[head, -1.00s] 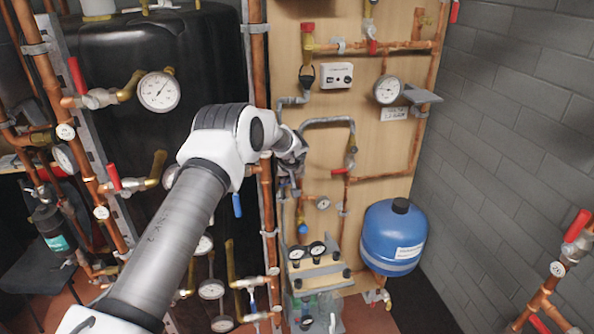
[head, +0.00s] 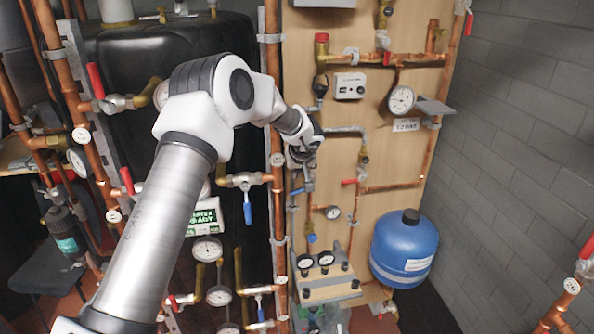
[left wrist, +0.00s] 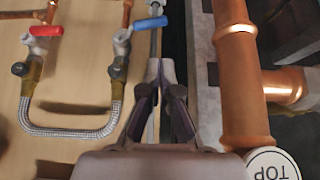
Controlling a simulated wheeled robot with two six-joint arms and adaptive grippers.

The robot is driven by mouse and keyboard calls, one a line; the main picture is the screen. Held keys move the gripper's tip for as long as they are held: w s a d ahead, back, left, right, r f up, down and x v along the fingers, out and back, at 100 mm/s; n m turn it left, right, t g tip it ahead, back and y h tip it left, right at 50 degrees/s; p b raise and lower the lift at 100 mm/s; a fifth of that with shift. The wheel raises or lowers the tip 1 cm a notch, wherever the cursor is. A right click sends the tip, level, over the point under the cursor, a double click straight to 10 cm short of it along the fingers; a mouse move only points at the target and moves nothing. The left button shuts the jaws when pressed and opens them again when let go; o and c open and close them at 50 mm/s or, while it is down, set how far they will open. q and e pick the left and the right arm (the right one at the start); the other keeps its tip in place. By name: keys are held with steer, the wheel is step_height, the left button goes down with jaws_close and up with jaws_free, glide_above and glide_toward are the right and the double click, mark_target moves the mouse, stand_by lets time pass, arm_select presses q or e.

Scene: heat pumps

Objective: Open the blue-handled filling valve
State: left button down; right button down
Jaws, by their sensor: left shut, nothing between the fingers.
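The filling valve's blue handle (left wrist: 150,23) shows in the left wrist view on a metal valve body (left wrist: 120,45), at one end of a braided hose (left wrist: 70,132). A red-handled valve (left wrist: 42,32) is at the hose's other end. In the head view a small blue handle (head: 297,191) shows just below my left gripper (head: 307,180). My left gripper is shut and empty. In the left wrist view its fingertips (left wrist: 161,68) are close to the blue handle, a little below it in the picture; I cannot tell whether they touch. My right gripper is out of view.
A thick copper pipe (left wrist: 236,75) runs close beside the gripper. Another blue lever (head: 247,213) hangs left of the wooden board. A gauge (head: 333,212), a pump shelf (head: 330,292) and a blue tank (head: 404,250) are below and right.

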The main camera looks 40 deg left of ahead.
arm_select(q)
steer(key=shift+s+d+r, duration=0.2)
steer(key=shift+d+r, duration=0.1)
steer(key=shift+r, duration=0.15)
